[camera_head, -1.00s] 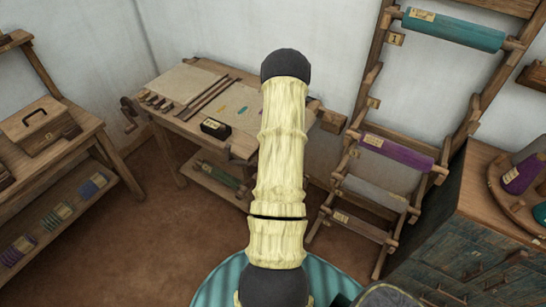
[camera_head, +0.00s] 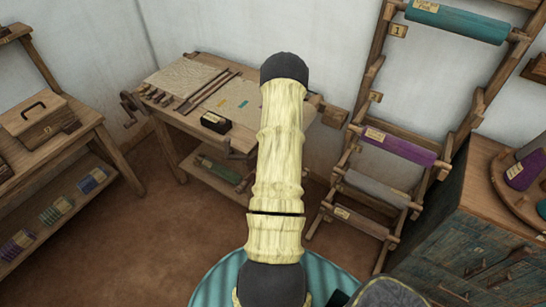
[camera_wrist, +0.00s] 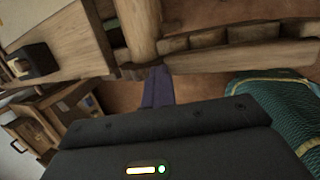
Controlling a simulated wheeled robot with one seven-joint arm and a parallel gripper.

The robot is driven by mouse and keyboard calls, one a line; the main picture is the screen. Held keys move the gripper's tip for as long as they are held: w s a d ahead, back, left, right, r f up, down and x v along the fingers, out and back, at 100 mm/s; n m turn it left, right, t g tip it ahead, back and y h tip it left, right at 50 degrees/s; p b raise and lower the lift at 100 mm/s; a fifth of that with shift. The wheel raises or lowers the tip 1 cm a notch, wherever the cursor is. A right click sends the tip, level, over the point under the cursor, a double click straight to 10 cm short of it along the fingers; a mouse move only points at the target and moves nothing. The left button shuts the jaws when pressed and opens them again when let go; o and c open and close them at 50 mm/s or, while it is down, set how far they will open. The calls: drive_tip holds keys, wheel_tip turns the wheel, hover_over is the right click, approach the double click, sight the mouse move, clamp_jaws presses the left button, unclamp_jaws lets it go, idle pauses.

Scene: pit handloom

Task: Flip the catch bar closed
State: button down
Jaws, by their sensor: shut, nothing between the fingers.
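My gripper (camera_wrist: 158,86) shows in the wrist view with its dark fingers together and nothing between them. The fingertips point at the foot of a round wooden post (camera_wrist: 137,30). A wooden beam (camera_wrist: 240,36) runs to the right from this post. I cannot tell whether the fingers touch the wood. I cannot pick out the catch bar with certainty in either view. In the head view my own arm covers the middle, and my gripper does not show there.
A workbench (camera_head: 236,137) with a black box (camera_head: 216,122) stands at the back. A rack with a teal roll (camera_head: 457,23) and a purple roll (camera_head: 398,147) stands right, beside a drawer cabinet (camera_head: 472,235). Brown floor (camera_head: 130,235) is open at left. Teal netted material (camera_wrist: 270,110) lies close right.

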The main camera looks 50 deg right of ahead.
drive_tip(key=shift+s+a, duration=0.1)
drive_tip(key=shift+s, duration=0.05)
wheel_tip(320, 180, up, 14)
drive_tip(key=w+a+p, duration=0.2)
drive_tip(key=w+p, duration=0.1)
drive_tip(key=p, duration=0.6)
drive_tip(key=shift+a+f, duration=0.25)
drive_tip(key=shift+a, duration=0.15)
